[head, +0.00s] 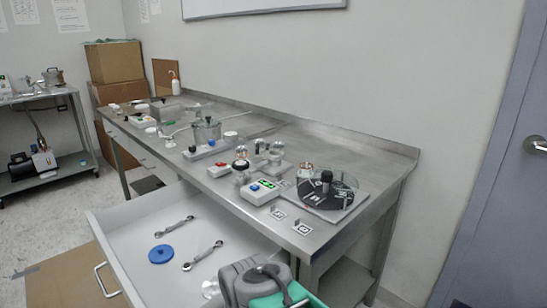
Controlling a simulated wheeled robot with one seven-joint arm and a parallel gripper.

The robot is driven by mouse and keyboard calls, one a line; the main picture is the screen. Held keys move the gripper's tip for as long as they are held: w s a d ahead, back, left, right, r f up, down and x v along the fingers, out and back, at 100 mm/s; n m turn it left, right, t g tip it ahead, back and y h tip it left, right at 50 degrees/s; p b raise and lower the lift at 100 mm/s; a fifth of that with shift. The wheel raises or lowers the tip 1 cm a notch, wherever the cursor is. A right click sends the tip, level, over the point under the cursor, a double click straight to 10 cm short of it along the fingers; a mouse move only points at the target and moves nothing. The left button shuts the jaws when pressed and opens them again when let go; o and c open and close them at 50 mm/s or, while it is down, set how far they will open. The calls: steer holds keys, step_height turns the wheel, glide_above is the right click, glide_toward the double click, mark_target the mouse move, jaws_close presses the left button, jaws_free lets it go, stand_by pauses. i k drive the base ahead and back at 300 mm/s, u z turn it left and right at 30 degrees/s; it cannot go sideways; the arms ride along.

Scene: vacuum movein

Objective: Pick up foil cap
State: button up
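I cannot tell for sure which thing is the foil cap. Small shiny caps with a coppery tint stand at the front half of the steel bench: one (240,152) at the left on a small stand, one (278,146) behind it, and one (305,169) beside the round black plate. Part of my grey and green arm (256,283) shows at the bottom edge, over the drawer's near end and apart from the caps. My gripper's fingers do not show.
An open white drawer (135,231) under the bench (346,141) holds two wrenches and a blue lid (161,254). A white box with a green display (259,191) and a black round plate (326,190) stand near the bench's front edge. A door is at the right.

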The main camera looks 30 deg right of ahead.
mark_target(210, 288)
steer(key=k, duration=0.6)
steer(key=u, duration=0.7)
steer(key=i, duration=0.45)
steer(key=u, duration=0.95)
steer(key=i, duration=0.9)
steer(key=z, duration=0.45)
steer(key=i, duration=0.6)
steer(key=z, duration=0.55)
